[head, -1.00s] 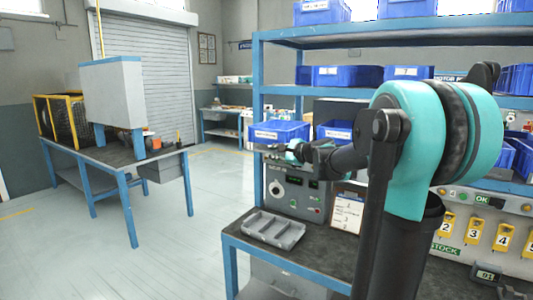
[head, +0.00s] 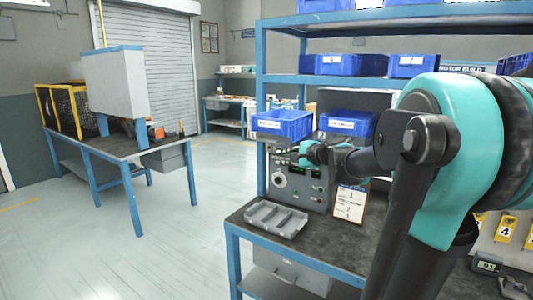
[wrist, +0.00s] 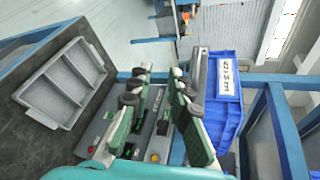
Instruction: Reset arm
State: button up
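My gripper (head: 284,154) reaches out to the left in front of the blue shelving in the head view, just below a blue bin (head: 283,124). In the wrist view my gripper (wrist: 161,72) shows two green-padded fingers with a gap between them and nothing held. The grey test box (head: 298,187) with a dial and buttons stands behind and below the gripper. It shows in part between the fingers in the wrist view (wrist: 157,135). My arm covers much of the right side of the head view.
A grey divided tray (head: 274,220) lies empty on the dark bench top (head: 322,241). A clipboard (head: 350,203) leans near the test box. A second blue bin (head: 346,122) sits on the shelf. Open floor (head: 190,230) lies left of the bench, before a blue-legged table (head: 110,152).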

jog(key=s+f+n+g+h, duration=0.3)
jog(key=s+f+n+g, duration=0.35)
jog(key=s+f, duration=1)
jog(key=s+d+f+n+h, duration=0.2)
jog(key=s+d+f+n, duration=0.2)
jog(key=s+f, duration=0.2)
jog(key=s+d+f+n+h, duration=0.3)
jog(key=s+d+f+n, duration=0.1)
jog(key=s+f, duration=0.3)
jog(key=shift+d+f+g+h, duration=0.15)
jog(key=shift+f+g+h, duration=0.2)
jog(key=shift+f, duration=0.2)
